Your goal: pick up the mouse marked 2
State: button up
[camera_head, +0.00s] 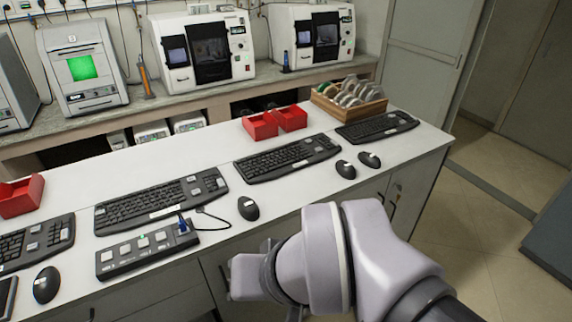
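Several black computer mice lie on the white counter (110,178). One mouse (46,285) is at the lower left. Another mouse (248,208) is near the middle, close to the counter's front edge. Two more mice lie near each other at the right, a left one (345,169) and a right one (369,160). I cannot read a number on any of them, so I cannot tell which is marked 2. My pale arm links rise at the lower middle, in front of the counter's edge. My gripper's fingers do not show.
Several black keyboards (288,158) lie along the counter. A grey button box (146,249) with a cable is left of the middle mouse. Red bins (261,126) and a wooden crate (325,104) stand at the back. Machines (203,50) line the rear bench. Floor is open at right.

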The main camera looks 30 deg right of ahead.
aim_at(346, 170)
jog(key=z, duration=1.25)
jog(key=i+l, duration=0.1)
jog(key=i, duration=1.25)
